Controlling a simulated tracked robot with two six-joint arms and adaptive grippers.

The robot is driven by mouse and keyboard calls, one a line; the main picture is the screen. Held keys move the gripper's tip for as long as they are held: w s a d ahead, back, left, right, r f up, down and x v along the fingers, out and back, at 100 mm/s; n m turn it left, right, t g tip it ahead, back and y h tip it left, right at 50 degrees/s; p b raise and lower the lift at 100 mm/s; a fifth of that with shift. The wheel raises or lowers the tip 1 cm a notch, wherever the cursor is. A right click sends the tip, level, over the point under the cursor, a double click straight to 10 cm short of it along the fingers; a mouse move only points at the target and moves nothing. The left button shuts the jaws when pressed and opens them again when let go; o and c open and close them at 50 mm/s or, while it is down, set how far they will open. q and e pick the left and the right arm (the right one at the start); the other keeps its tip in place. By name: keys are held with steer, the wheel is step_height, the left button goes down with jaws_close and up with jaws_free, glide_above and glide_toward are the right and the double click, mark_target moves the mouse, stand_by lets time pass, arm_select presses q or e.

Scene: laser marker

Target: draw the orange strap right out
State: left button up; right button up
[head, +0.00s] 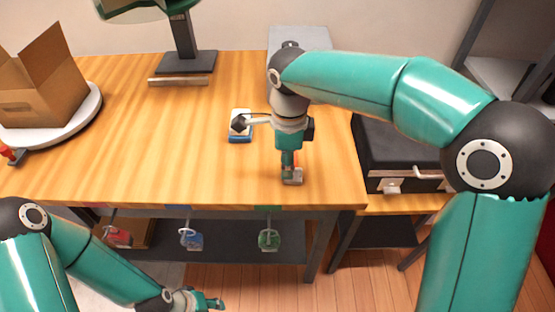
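A small orange-red bit (296,159) shows beside my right gripper (292,180), low over the front right part of the wooden table; I cannot tell whether it is the orange strap. No other orange strap can be made out. My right gripper points down close to the tabletop near its front edge. Its fingers are seen from above and partly hidden by its own body, so its opening is unclear. My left gripper (210,303) is at the bottom of the picture, in front of the table and apart from it. It is too small to judge its fingers.
The wooden table (180,130) has a blue-and-white device (240,128) near its middle. A cardboard box (45,85) stands on a round white plate (85,115) at left. A black case (400,160) stands at right. Red, blue and green items (269,240) hang under the front edge.

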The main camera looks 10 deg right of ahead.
steer(key=shift+r, duration=0.1)
arm_select(q)
steer(key=shift+s, duration=0.25)
arm_select(e)
step_height(320, 180, up, 12)
steer(key=shift+f, duration=0.2)
stand_by(0.4)
